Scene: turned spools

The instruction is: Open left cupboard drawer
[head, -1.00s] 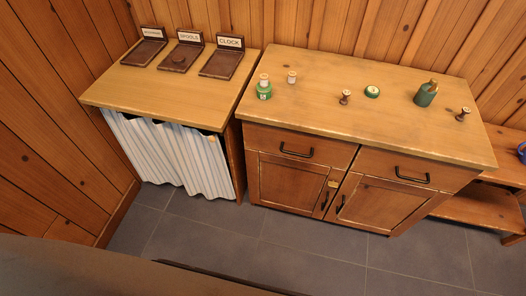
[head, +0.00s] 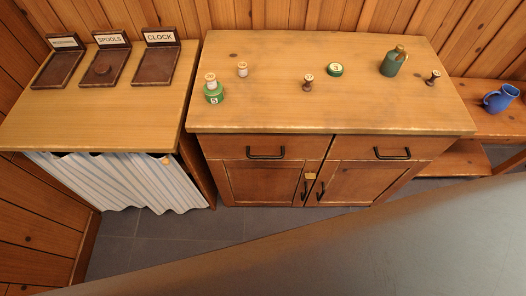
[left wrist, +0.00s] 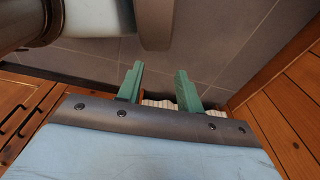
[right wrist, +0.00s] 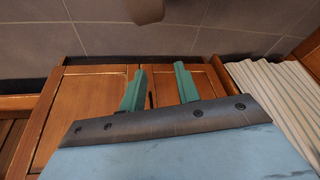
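The wooden cupboard (head: 190,129) stands in the middle of the head view. Its left drawer (head: 225,147) is closed and has a black bar handle (head: 265,153). The right drawer (head: 420,146) beside it is closed too. Below are two closed doors with black handles. My left gripper (left wrist: 160,82) shows in the left wrist view, its two green fingers apart with nothing between them. My right gripper (right wrist: 157,82) shows in the right wrist view, also open and empty, with cupboard doors (right wrist: 85,110) behind it. Neither gripper shows in the head view.
A table (head: 100,120) with labelled trays and a striped curtain (head: 120,180) stands left. A blue pitcher (head: 500,98) sits on the right bench.

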